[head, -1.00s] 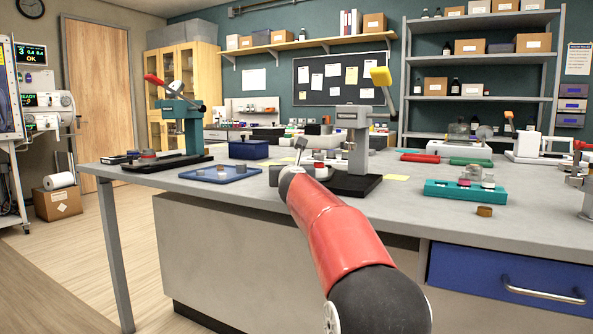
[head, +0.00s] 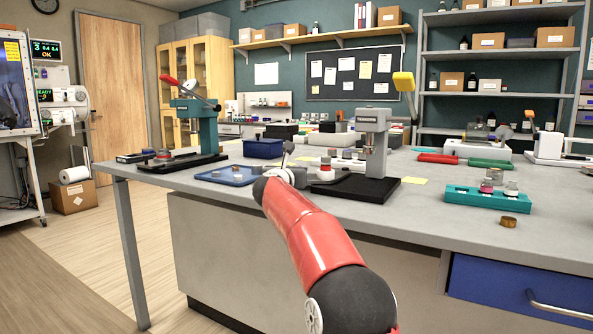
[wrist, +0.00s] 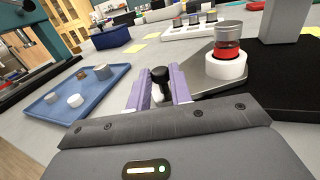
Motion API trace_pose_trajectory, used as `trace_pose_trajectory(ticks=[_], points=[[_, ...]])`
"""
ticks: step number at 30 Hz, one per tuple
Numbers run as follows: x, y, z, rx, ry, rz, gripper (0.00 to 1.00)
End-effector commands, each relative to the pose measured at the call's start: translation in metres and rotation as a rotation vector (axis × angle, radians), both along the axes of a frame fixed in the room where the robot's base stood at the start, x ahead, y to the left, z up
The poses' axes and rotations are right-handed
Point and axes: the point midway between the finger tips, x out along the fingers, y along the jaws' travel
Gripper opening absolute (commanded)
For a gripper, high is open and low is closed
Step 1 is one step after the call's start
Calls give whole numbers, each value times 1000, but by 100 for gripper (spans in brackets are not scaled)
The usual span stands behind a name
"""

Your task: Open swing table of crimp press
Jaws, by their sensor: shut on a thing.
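The crimp press (head: 374,128) is grey with a yellow lever and a black base (head: 355,188), on the bench's middle. In the wrist view its grey swing table (wrist: 203,83) juts from the black base (wrist: 283,92) and carries a white ring with a red and metal piece (wrist: 229,45). My gripper (wrist: 158,90) has its purple fingers shut around the black knob (wrist: 160,76) at the swing table's near left end. In the head view my gripper (head: 283,176) is left of the press, partly hidden by my red arm.
A blue tray (head: 225,176) with small parts lies just left of my gripper. A teal press (head: 198,125) stands further left. A teal rack (head: 487,198) and a small brown piece (head: 508,221) lie to the right. A white block with several cylinders (wrist: 195,30) stands behind.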

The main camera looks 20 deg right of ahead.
Motion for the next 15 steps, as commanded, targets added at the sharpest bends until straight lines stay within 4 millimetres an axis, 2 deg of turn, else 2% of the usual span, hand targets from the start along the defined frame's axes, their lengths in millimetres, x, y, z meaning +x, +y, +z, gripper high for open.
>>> trace_pose_trajectory(ticks=[9, 10, 15], points=[[-1, -2, 1, -1, -2, -4, 0], [-1, -2, 1, -1, -2, -4, 22], [0, -1, 1, 0, -1, -2, 43]])
